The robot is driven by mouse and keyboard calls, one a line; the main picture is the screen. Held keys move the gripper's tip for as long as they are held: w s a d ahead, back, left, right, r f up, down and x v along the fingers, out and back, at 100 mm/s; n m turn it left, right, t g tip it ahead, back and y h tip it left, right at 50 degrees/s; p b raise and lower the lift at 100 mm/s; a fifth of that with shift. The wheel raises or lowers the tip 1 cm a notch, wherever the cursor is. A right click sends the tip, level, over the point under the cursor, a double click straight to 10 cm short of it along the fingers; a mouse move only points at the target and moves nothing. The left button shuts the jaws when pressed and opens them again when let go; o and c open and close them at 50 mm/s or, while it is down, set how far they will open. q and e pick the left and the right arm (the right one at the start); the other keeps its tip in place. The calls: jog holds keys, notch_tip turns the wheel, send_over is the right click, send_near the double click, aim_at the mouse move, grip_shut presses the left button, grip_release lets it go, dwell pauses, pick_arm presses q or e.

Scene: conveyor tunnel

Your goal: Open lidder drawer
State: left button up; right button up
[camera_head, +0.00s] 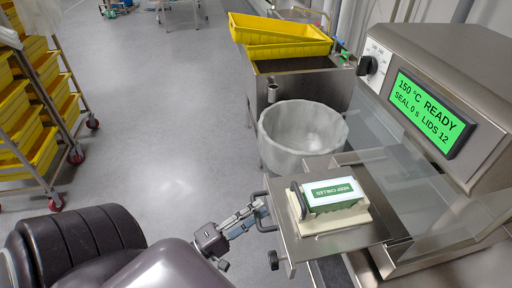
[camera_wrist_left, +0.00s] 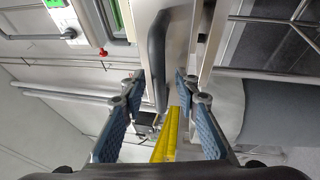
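The lidder (camera_head: 440,100) stands at the right, a steel machine with a green display reading "150 °C READY, SEAL 0 s, LIDS 12". Its drawer (camera_head: 352,238) is a steel plate standing out to the left from under the housing. On it a cream holder (camera_head: 325,222) bears a white and green pack (camera_head: 333,193). A dark bar handle (camera_head: 262,221) is on the drawer's left edge. My left gripper (camera_head: 254,210) is at this handle. In the left wrist view the fingers (camera_wrist_left: 160,88) are apart, with the handle (camera_wrist_left: 157,50) between them; contact is unclear. My right gripper is not in view.
A translucent round bin (camera_head: 300,135) stands just behind the drawer. Beyond it are a steel cart (camera_head: 300,85) and yellow trays (camera_head: 280,32). A wheeled rack (camera_head: 62,110) with yellow bins stands at the left. The grey floor between is clear.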

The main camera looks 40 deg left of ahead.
pick_arm(q)
jog(key=v, duration=1.2)
jog(key=shift+r, duration=0.1)
